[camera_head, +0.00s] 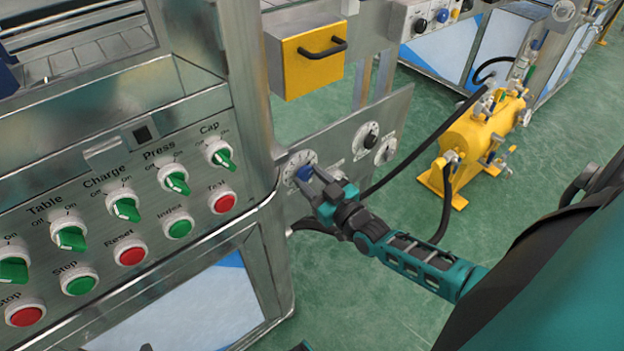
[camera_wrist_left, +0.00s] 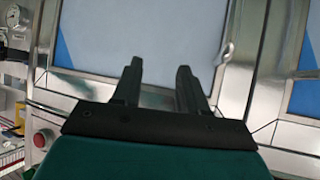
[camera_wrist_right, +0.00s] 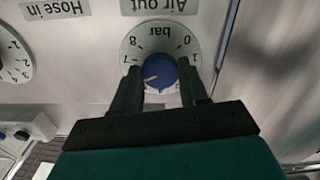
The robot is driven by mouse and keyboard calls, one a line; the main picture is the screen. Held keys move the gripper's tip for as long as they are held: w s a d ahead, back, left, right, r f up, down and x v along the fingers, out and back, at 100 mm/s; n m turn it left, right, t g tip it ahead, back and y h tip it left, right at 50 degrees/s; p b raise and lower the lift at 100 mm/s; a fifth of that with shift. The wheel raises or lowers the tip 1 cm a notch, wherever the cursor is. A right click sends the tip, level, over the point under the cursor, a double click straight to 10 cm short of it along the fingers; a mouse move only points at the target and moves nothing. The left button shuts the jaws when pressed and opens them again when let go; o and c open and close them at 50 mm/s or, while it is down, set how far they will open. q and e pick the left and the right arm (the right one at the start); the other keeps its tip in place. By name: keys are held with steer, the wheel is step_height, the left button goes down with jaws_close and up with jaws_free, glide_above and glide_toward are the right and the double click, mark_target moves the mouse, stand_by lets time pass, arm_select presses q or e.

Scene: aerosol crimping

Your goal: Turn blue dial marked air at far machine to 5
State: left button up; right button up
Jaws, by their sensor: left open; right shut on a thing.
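The blue dial (camera_wrist_right: 161,71) sits on a white round scale under an "Air out" label, upside down in the right wrist view. A pale mark on the dial points to the left of the picture, just below the 7; the numbers beyond are hidden by my fingers. In the head view, the blue dial (camera_head: 305,172) is on a metal plate beside the large control panel. My right gripper (camera_wrist_right: 161,88) is shut on the dial, one finger at each side. My left gripper (camera_wrist_left: 158,70) is open and empty, in front of a pale blue panel with a metal frame.
Two black dials (camera_head: 371,136) are farther right on the same plate. The large panel (camera_head: 120,190) at left carries green switches and red and green buttons. A yellow tank (camera_head: 475,140) with black hoses stands on the green floor. A yellow drawer (camera_head: 313,60) is above the plate.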

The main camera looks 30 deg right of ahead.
steer(key=shift+c, duration=0.4)
steer(key=n+p, duration=0.1)
steer(key=n, duration=0.1)
steer(key=shift+r+n+p, duration=0.1)
steer(key=shift+n+p, duration=0.25)
steer(key=shift+n, duration=0.05)
steer(key=shift+n+p, duration=0.35)
steer(key=shift+n, duration=1.55)
steer(key=o, duration=1.1)
steer(key=shift+c, duration=0.2)
steer(key=shift+s+p, duration=0.15)
steer(key=shift+p, duration=0.15)
